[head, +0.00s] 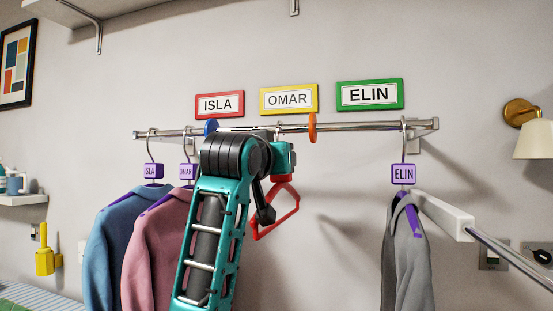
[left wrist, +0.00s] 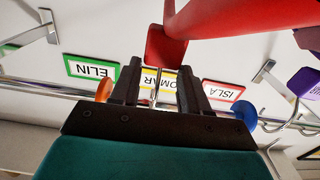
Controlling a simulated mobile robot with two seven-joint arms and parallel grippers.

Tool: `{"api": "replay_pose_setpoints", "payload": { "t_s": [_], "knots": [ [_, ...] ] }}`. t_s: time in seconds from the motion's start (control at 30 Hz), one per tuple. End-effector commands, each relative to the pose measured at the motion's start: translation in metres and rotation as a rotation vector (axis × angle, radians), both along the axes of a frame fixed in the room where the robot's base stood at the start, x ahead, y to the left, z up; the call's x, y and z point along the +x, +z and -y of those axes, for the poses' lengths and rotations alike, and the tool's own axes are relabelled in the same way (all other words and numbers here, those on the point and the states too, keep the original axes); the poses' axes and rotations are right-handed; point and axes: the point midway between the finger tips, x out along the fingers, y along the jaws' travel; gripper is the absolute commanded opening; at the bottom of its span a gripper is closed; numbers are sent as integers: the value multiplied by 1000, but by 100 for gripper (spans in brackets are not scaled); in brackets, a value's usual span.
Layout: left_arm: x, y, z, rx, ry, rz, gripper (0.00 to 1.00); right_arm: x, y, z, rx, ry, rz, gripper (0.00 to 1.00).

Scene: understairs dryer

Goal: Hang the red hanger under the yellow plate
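The red hanger (head: 277,218) hangs tilted from my left gripper (head: 284,170), below the rail in the head view. In the left wrist view the fingers (left wrist: 158,78) hold the hanger at its red block (left wrist: 166,46), with part of the metal hook between them. My right gripper is not in view.
The metal rail (head: 360,127) carries a blue disc (head: 211,127) and an orange disc (head: 312,127). A blue jacket (head: 116,240) and pink jacket (head: 158,250) hang left; a grey jacket (head: 405,255) hangs right. Red ISLA (head: 219,104) and green ELIN (head: 369,94) plates flank the yellow one.

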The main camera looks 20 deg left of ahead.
Motion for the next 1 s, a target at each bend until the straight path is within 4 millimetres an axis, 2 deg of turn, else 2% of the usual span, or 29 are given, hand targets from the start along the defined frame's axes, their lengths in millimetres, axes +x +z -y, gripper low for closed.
{"api": "replay_pose_setpoints", "payload": {
  "t_s": [0.03,0.27,0.57,0.77,1.0],
  "knots": [
    [0,0,0,0,0,1,50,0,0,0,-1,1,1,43],
    [0,0,0,0,0,1,71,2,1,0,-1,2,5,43],
    [-3,0,0,0,0,0,71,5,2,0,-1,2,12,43],
    [-27,-1,0,0,-1,4,71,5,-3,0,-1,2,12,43],
    [-78,0,-2,0,-1,5,71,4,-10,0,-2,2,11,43]
  ]
}}
